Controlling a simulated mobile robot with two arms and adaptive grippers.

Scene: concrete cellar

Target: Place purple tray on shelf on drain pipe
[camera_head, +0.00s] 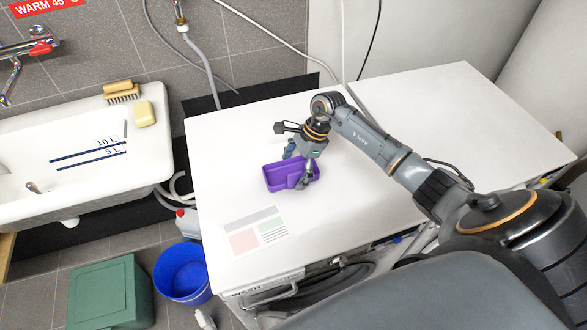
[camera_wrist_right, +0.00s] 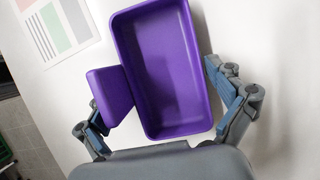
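A purple tray (camera_head: 277,181) lies on the white machine top, near its middle. It is a rectangular open box and looks empty in the right wrist view (camera_wrist_right: 170,85); a purple tab juts from its left side there. My right gripper (camera_head: 297,167) is over the tray. In the right wrist view the fingers (camera_wrist_right: 157,103) are spread wide, one by the tab and one by the tray's right wall; I cannot tell whether they touch it. My left gripper is out of view. I cannot make out a shelf or which pipe is the drain pipe.
A white sink (camera_head: 60,207) at left holds a brush (camera_head: 121,91) and yellow soap (camera_head: 145,114) on its rim. A blue bucket (camera_head: 183,275) and green box (camera_head: 108,295) stand on the floor. A printed label (camera_head: 254,232) lies before the tray. The second white top (camera_head: 455,120) is mostly clear.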

